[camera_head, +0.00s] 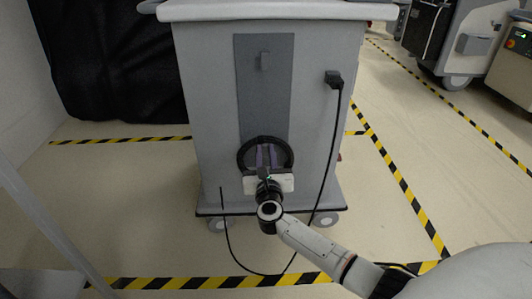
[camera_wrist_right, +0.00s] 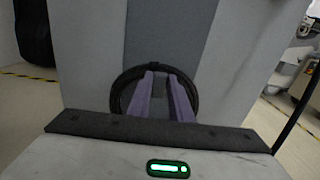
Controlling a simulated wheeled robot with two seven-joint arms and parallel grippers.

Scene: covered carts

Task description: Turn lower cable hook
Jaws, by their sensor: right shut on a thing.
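The grey cart (camera_head: 207,100) stands in front of me with a darker vertical panel (camera_head: 264,105) on its face. My left gripper is not in view.
A black plug (camera_head: 334,79) sits in the cart's right side, and its cable (camera_head: 331,170) hangs to the floor and loops below the cart. A black cover (camera_head: 110,60) is at the back left. Striped floor tape (camera_head: 390,165) runs around the cart. Other machines stand at the top right.

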